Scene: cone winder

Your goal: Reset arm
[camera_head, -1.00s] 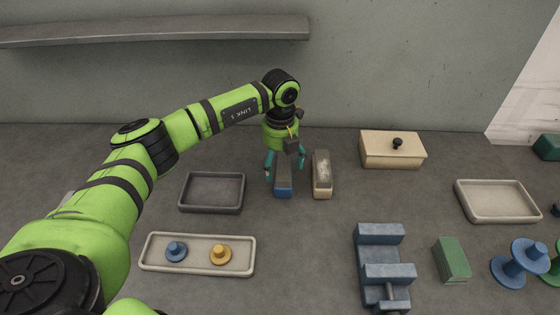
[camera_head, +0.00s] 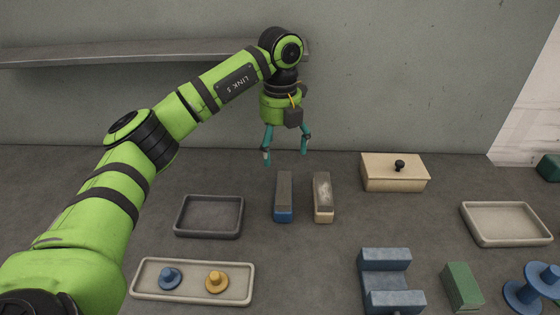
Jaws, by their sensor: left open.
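My left gripper (camera_head: 286,157) is open and empty, pointing down in front of the wall, above and behind a blue block with a grey top (camera_head: 283,198). The fingers are apart from the block. A beige block with a grey top (camera_head: 322,199) stands beside the blue one, to its right. My left arm reaches in from the lower left, raised over the table. My right gripper is not in view.
A dark tray (camera_head: 182,233) and a beige tray (camera_head: 138,292) holding a blue and a yellow spool lie left. A lidded wooden box (camera_head: 378,183), blue fixture (camera_head: 392,298), green block (camera_head: 462,286), empty beige tray (camera_head: 477,239) and blue spool (camera_head: 530,285) stand right. A shelf (camera_head: 120,53) is on the wall.

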